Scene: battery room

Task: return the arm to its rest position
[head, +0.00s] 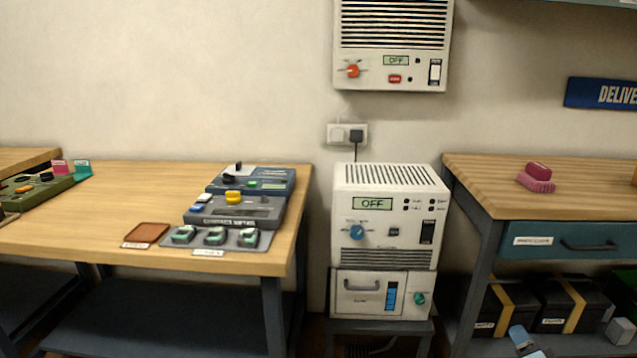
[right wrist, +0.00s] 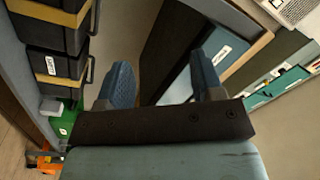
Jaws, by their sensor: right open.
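My right gripper (right wrist: 162,78) shows in the right wrist view. Its two blue, ribbed fingers stand apart with nothing between them, so it is open and empty. In the head view only small blue-grey and grey shapes show low at the right edge, in front of the shelf under the right bench; I cannot tell clearly which are parts of my gripper. My left gripper is in neither view.
Right bench (head: 572,176) has a drawer (head: 615,243) and black boxes with yellow straps (head: 575,303) below, close to my right gripper. A two-part unit (head: 384,261) stands beside it. The left bench (head: 130,200) holds meters (head: 268,212) and a brown pad (head: 148,233).

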